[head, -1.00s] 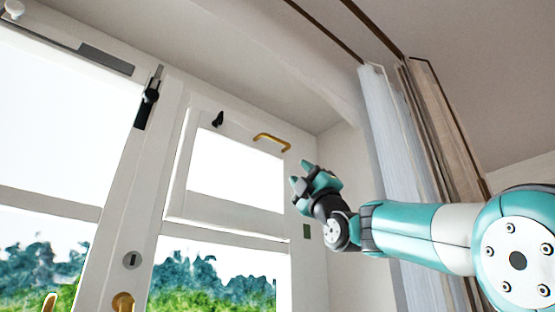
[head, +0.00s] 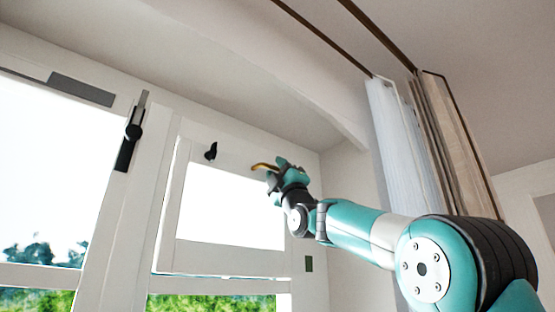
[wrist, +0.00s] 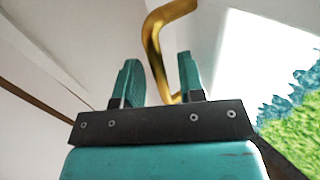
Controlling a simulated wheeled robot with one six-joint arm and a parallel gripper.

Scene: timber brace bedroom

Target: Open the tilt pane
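The tilt pane (head: 222,257) is the small white-framed upper sash in the head view. A brass handle (head: 262,167) sits on its top rail, with its right part hidden behind my gripper (head: 274,170). A small black catch (head: 211,152) is on the rail left of the handle. In the wrist view my gripper (wrist: 160,80) has its two teal fingers apart, with the brass handle (wrist: 153,45) showing between them. I cannot tell whether the fingers touch it. The pane looks closed or nearly so.
A larger window with a black lever (head: 130,140) is on the left. A pale curtain (head: 398,150) and a beige one (head: 445,150) hang at right. The sloped ceiling is above, and a wall recess lies right of the pane.

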